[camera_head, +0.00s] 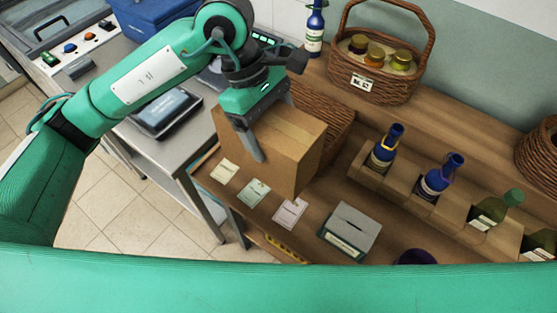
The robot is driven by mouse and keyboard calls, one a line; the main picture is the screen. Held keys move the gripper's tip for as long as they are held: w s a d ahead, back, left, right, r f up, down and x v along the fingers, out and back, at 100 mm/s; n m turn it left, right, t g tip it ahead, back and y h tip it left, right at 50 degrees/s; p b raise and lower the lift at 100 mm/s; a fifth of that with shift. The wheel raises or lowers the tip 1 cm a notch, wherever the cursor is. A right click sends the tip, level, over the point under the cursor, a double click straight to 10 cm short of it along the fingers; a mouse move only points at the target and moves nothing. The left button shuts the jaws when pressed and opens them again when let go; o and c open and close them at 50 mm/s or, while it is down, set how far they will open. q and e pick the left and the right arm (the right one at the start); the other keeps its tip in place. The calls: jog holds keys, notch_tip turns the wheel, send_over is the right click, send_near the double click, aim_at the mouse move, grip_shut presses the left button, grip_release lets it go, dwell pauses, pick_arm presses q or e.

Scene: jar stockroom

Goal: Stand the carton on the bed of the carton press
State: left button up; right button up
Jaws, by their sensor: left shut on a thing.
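The carton (298,160) is a plain brown cardboard box with a tape strip on top, at the middle of the head view. My left gripper (270,126) comes from above and is shut on the carton, with one finger down its near left side. The carton is over the wooden counter; I cannot tell whether its bottom touches it. A grey machine (60,58) with red and blue buttons is cut off at the top left; it may be the carton press, but its bed is not clearly seen. My right gripper is not in view.
Cards (257,190) lie along the counter's near edge (215,190). A grey box (352,228) stands to the right. Bottles (433,181) stand in a wooden rack. A wicker basket (370,85) holds jars behind. A metal table (170,147) with a scale-like device is left.

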pick_arm(q)
notch_tip(320, 180, down, 10)
jog(key=shift+p, duration=1.1)
notch_tip(320, 180, down, 4)
jog(key=shift+a+f+p, duration=0.1)
jog(key=shift+f+p, duration=0.15)
jog(key=shift+p, duration=0.3)
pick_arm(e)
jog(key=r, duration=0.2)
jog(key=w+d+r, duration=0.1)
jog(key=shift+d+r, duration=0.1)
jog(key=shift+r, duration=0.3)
pick_arm(q)
jog(key=shift+f, duration=0.15)
jog(key=o, duration=1.2)
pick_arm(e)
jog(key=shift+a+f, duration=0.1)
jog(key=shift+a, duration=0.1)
